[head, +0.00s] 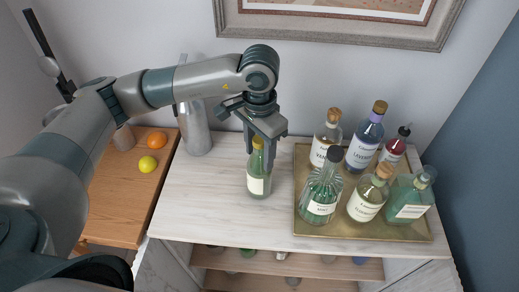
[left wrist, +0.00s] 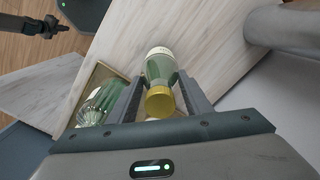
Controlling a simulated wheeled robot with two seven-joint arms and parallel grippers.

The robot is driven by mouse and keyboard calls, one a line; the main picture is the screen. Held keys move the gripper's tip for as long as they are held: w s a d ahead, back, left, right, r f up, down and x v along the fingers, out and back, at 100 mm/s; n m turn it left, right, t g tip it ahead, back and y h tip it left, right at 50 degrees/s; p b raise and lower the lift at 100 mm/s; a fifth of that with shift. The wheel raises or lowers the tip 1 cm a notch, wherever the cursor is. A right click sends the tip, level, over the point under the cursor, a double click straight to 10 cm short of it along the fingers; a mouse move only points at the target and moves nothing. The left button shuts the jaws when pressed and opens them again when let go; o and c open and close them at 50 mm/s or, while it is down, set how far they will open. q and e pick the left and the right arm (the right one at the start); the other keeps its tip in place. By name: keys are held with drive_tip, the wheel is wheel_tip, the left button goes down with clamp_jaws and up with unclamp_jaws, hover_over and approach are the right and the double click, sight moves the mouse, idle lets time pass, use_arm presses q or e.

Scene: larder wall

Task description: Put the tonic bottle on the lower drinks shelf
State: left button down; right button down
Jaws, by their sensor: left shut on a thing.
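The tonic bottle (head: 258,184), green with a pale label and yellow cap, stands upright on the pale countertop or very close above it; I cannot tell which. Its label is too small to read. My left gripper (head: 262,142) reaches down from above and is shut around its neck. In the left wrist view the bottle (left wrist: 160,72) shows cap first between the fingers (left wrist: 160,98). The lower drinks shelf (head: 240,281) is below the countertop, partly cut off by the frame. A small dark part at the upper left of the left wrist view may be my right gripper.
An upper shelf (head: 320,268) holds several items. A metal shaker (head: 196,130) and a wooden board with fruit (head: 118,205) are left.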

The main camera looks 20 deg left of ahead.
use_arm(q)
drive_tip(key=c, duration=0.9)
unclamp_jaws()
drive_tip(key=shift+r, duration=0.1)
drive_tip(key=shift+r+b, duration=0.15)
drive_tip(key=shift+b, duration=0.15)
wheel_tip(320, 180, up, 10)
drive_tip(key=b, duration=0.4)
drive_tip(key=shift+b, duration=0.3)
drive_tip(key=shift+r, duration=0.8)
